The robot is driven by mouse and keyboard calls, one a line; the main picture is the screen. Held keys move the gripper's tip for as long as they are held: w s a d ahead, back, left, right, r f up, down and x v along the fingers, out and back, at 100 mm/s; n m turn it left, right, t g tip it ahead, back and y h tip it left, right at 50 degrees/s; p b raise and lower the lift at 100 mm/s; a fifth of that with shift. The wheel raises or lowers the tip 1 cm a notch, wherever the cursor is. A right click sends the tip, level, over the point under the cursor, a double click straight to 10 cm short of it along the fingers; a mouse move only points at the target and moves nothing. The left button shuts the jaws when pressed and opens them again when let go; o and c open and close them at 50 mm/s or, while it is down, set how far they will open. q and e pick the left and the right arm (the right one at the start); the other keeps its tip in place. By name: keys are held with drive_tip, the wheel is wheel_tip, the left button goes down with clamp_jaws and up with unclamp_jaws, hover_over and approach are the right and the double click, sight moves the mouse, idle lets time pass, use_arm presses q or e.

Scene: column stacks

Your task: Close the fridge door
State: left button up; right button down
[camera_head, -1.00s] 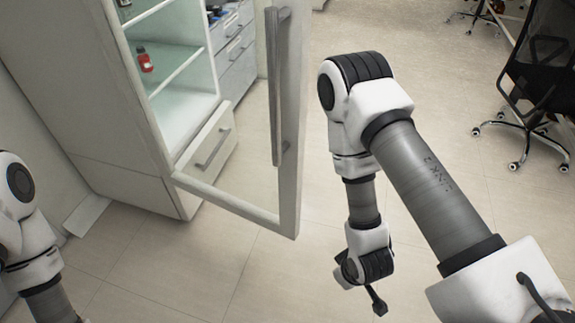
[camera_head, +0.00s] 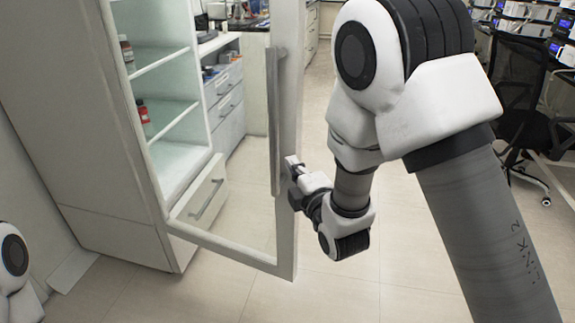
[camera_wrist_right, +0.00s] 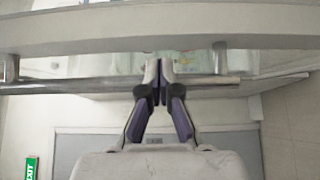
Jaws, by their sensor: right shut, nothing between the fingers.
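The fridge (camera_head: 75,110) is a tall white cabinet at the left in the head view. Its glass door stands open, with a white frame (camera_head: 287,235) and a grey vertical bar handle (camera_head: 273,130). My right gripper (camera_head: 292,165) is shut and empty, close beside the door's outer edge near the lower part of the handle. In the right wrist view its closed fingertips (camera_wrist_right: 158,68) overlap the handle bar (camera_wrist_right: 85,86) and point at the door frame (camera_wrist_right: 100,28). I cannot tell whether they touch it. My left gripper is out of view.
Small bottles (camera_head: 143,111) stand on the fridge shelves. Drawer cabinets (camera_head: 226,105) and a counter stand behind the door. A black office chair (camera_head: 520,95) is at the right. The floor (camera_head: 335,290) in front of the door is clear.

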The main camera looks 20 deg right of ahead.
sight(282, 149)
drive_tip(key=shift+w, duration=1.85)
